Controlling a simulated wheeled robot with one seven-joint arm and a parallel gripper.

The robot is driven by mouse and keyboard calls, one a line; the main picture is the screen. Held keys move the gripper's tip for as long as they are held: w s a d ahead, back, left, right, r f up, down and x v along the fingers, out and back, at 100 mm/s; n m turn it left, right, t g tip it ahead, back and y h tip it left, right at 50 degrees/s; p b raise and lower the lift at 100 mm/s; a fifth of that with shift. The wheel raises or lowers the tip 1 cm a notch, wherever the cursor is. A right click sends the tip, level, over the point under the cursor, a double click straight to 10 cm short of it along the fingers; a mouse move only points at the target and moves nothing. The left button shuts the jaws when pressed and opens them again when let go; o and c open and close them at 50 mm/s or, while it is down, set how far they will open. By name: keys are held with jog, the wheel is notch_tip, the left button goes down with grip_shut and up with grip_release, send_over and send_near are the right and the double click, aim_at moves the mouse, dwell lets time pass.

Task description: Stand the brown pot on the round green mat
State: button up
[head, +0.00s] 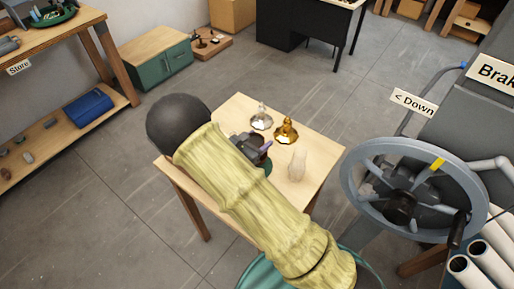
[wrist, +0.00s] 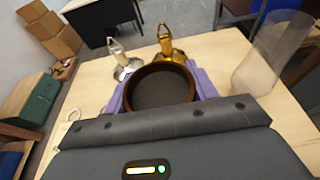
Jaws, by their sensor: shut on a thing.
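The brown pot (wrist: 160,85) shows in the wrist view as a round brown rim with a dark inside, between the purple fingers of my gripper (wrist: 160,88). My gripper is shut on it, and the pot looks roughly upright. In the head view my gripper (head: 262,148) is over the small wooden table, and my arm hides most of the pot. A bit of the round green mat (head: 268,167) shows just below the gripper; the rest is hidden. I cannot tell whether the pot touches the mat.
A silver lamp part (head: 261,118) and a gold one (head: 286,130) stand behind the gripper on the table (head: 322,150). A clear glass chimney (head: 298,164) stands close to its right. A large handwheel (head: 412,190) is right of the table.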

jog(key=shift+f+p, duration=0.5)
jog(key=shift+f, duration=1.55)
jog(key=shift+f, duration=0.2)
jog(key=o, duration=1.3)
jog(key=shift+s+a+r, duration=0.1)
jog(key=shift+s+r, duration=0.1)
jog(key=b+v, duration=0.2)
jog(key=v, duration=0.9)
jog(key=shift+s+a+r+b, duration=0.2)
jog(key=shift+b, duration=0.2)
